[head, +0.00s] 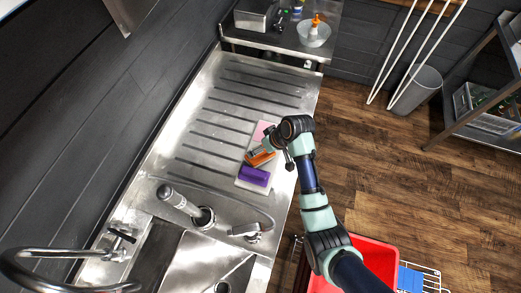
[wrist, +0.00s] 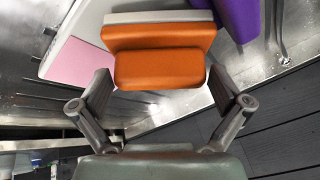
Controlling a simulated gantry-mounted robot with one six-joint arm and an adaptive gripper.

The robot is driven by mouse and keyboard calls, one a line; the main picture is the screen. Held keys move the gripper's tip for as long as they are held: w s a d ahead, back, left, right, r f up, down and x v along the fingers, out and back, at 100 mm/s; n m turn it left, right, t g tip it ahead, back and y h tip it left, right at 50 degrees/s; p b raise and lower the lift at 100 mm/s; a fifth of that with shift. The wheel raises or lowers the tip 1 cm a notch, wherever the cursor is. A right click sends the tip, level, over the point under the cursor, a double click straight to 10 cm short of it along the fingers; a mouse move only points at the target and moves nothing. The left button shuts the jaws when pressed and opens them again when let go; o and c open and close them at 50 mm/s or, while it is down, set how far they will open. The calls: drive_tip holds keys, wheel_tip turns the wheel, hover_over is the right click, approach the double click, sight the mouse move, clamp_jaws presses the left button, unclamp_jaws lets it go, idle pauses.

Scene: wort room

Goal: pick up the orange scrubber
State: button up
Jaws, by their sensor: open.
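The orange scrubber (head: 262,157) lies on a pale tray (head: 243,184) on the steel drainboard, between a purple block and a pink pad. In the wrist view the orange scrubber (wrist: 160,62) shows two orange parts and a grey-white edge. My gripper (head: 270,148) is right at the scrubber in the head view. In the wrist view my gripper (wrist: 165,90) is open, with one finger to each side of the scrubber's near part. A gap shows on both sides; nothing is held.
The purple block (head: 254,175) and the pink pad (head: 262,131) sit close on either side. A tap (head: 190,207) and sink (head: 205,262) are nearer the bottom. The ribbed drainboard (head: 215,120) is clear to the left. A red crate (head: 375,257) is on the floor.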

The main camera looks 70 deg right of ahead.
drive_tip(key=c, duration=1)
drive_tip(key=shift+r, duration=0.15)
